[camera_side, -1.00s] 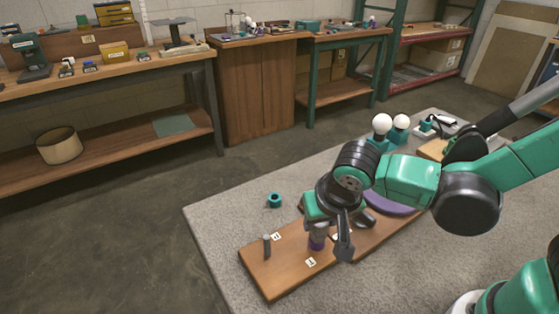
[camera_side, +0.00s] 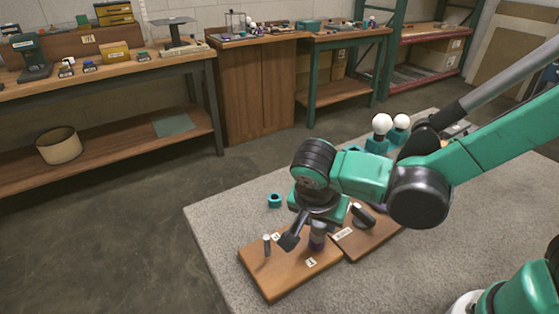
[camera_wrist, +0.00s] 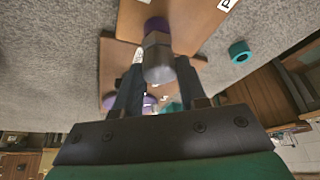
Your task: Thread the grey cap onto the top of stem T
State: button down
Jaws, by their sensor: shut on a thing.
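My gripper (camera_side: 318,226) is shut on the grey cap (camera_side: 318,229), just above the wooden board (camera_side: 285,277). In the wrist view the grey cap (camera_wrist: 158,62) sits between the two dark fingers (camera_wrist: 158,86). Stem T, purple at its visible part (camera_side: 317,245), stands upright beside the label T (camera_side: 311,262). It also shows as purple in the wrist view (camera_wrist: 157,25). The cap is in line with the stem and appears to be at its top. The joint between them is partly hidden, so I cannot tell how far the cap is on.
A thin grey post (camera_side: 266,245) stands on the board's left part beside another label. A teal ring (camera_side: 274,200) lies on the grey table behind. A second brown board (camera_side: 372,243) adjoins at right. White bulbs (camera_side: 382,124) stand farther back. The front left tabletop is clear.

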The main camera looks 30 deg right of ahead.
jog(key=m+g, duration=0.1)
jog(key=m, duration=0.2)
jog(key=shift+m, duration=0.3)
jog(key=m+g, duration=0.1)
jog(key=m, duration=0.2)
jog(key=shift+f+g+h, duration=0.1)
jog(key=shift+g+h, duration=0.2)
jog(key=m+g, duration=0.1)
jog(key=m, duration=0.3)
jog(key=shift+w+m+g, duration=0.15)
jog(key=shift+m+g, duration=0.15)
jog(key=shift+g, duration=0.1)
jog(key=m+y, duration=0.1)
jog(key=m, duration=0.1)
jog(key=shift+m+g, duration=0.3)
jog(key=shift+g, duration=0.1)
